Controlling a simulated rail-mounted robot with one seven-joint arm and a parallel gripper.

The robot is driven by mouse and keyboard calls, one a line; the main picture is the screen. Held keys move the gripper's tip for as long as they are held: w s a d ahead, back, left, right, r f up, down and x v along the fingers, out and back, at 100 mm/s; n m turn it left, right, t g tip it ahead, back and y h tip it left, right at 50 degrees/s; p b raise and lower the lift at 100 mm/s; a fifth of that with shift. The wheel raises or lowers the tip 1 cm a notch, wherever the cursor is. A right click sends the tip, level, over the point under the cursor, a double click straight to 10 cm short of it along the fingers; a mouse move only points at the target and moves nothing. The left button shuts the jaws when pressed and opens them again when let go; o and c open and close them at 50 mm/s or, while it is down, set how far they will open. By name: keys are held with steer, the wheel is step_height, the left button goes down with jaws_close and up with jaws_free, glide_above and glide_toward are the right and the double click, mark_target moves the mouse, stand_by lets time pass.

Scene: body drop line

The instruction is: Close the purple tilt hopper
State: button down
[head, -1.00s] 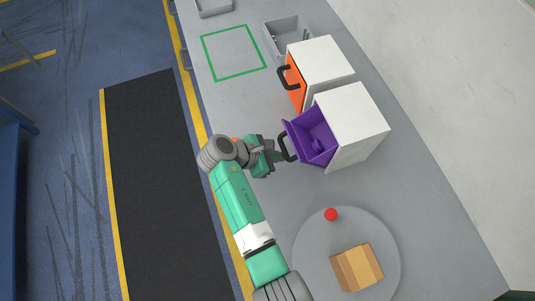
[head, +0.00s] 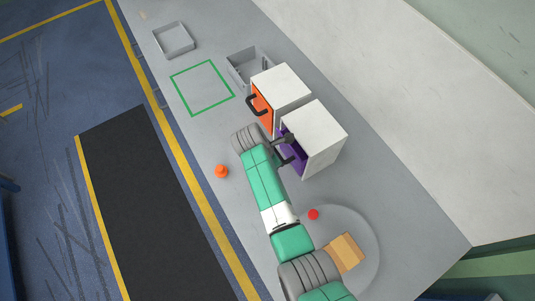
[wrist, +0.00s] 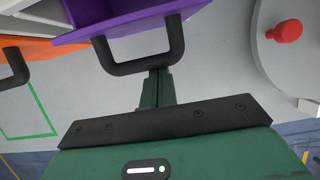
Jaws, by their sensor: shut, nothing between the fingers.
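The purple tilt hopper (head: 299,160) is in the left face of a white cabinet (head: 319,131) in the head view, partly hidden by my arm. The wrist view shows its purple edge (wrist: 125,26) at the top, with its black bar handle (wrist: 141,65) below. How far it is tilted out is hard to tell. My gripper (wrist: 158,72) is shut and empty. Its fingertips are at the handle bar in the wrist view; whether they touch it cannot be told. In the head view my arm mostly hides the gripper.
An orange-fronted cabinet (head: 281,88) with a black handle stands close beside the purple one. A round grey plate (head: 366,233) holds a red knob (head: 313,214) and a tan block (head: 345,252). An orange object (head: 221,171) is near the table edge. The green-outlined area (head: 203,88) is clear.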

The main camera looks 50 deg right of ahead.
steer(key=shift+s+d+r+p, duration=0.2)
steer(key=shift+d+r, duration=0.05)
steer(key=shift+d, duration=0.2)
steer(key=shift+s+d+r+p, duration=0.15)
steer(key=shift+d+r+p, duration=0.05)
steer(key=shift+d, duration=0.2)
steer(key=w+a+f, duration=0.1)
steer(key=a+f, duration=0.2)
steer(key=d+v, duration=0.1)
steer(key=v, duration=0.9)
steer(key=shift+r, duration=0.6)
steer(key=shift+s, duration=0.1)
